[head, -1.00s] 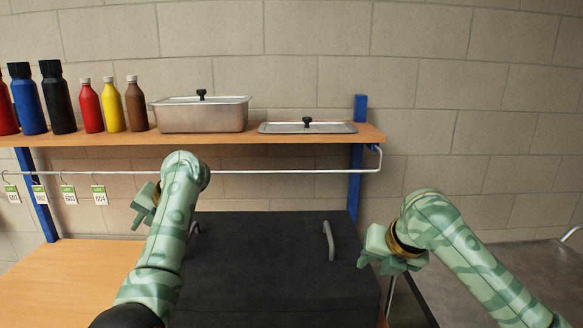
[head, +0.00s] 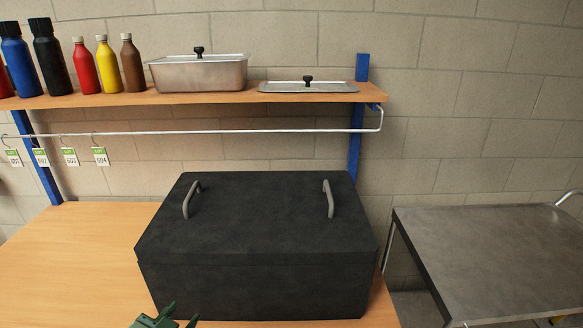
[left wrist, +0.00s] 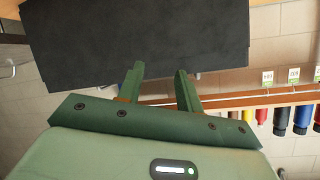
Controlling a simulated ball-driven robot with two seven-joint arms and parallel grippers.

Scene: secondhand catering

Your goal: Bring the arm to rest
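My left gripper (head: 166,318) shows only in part at the bottom edge of the head view, in front of the black box's lower front. In the left wrist view, my left gripper (left wrist: 157,72) has its two green fingers apart, with nothing between them. My right arm and right gripper are out of view.
A black lidded box (head: 255,290) with two grey handles stands on the wooden table (head: 70,260). The table's left part is clear. A shelf (head: 290,97) above holds bottles, a lidded metal pan (head: 200,75) and a flat lid (head: 308,87). A bare metal table (head: 490,250) stands right.

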